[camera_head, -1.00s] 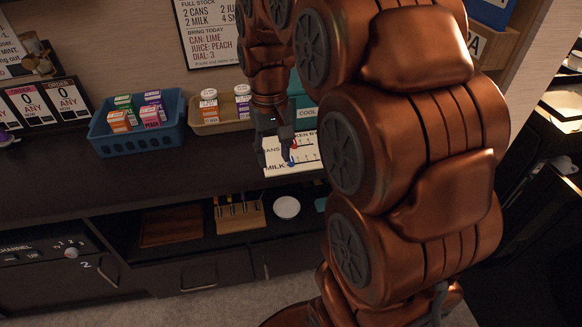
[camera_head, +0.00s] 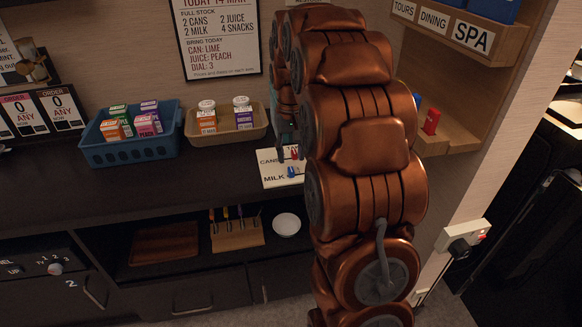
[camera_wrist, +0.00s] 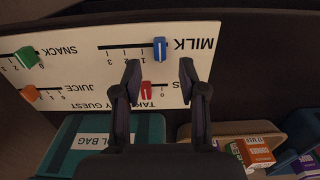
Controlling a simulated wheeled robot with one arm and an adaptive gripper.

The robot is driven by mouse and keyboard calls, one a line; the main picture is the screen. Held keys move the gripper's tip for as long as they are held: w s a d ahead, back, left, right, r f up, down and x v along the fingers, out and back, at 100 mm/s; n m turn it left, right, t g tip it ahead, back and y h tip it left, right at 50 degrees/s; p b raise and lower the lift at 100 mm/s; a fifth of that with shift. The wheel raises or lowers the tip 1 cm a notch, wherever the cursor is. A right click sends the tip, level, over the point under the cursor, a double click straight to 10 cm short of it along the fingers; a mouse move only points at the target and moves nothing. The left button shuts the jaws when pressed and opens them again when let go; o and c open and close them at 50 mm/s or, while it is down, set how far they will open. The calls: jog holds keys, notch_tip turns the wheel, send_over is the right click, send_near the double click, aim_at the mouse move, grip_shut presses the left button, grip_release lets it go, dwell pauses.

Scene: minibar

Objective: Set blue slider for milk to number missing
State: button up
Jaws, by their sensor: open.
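The slider board (camera_wrist: 75,70) is white and appears upside down in the wrist view. Its blue milk slider (camera_wrist: 160,48) sits at the end of its track near the word MILK. The scale numbers beside it are too small to read surely. It also shows in the head view (camera_head: 292,172). My gripper (camera_wrist: 160,75) is open and empty over the board, its fingertips spread to either side of the blue slider and short of it. The red cans slider (camera_wrist: 146,90) lies between the fingers. In the head view my arm hides part of the board and gripper.
Green (camera_wrist: 27,57) and orange (camera_wrist: 30,93) sliders are on the board's other half. A wall notice (camera_head: 215,40) reads 2 milk under full stock. A teal bag (camera_wrist: 65,140) is nearby.

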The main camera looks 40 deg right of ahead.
aim_at(291, 169)
jog(key=shift+f, duration=2.4)
jog(key=shift+c, duration=0.3)
grip_shut()
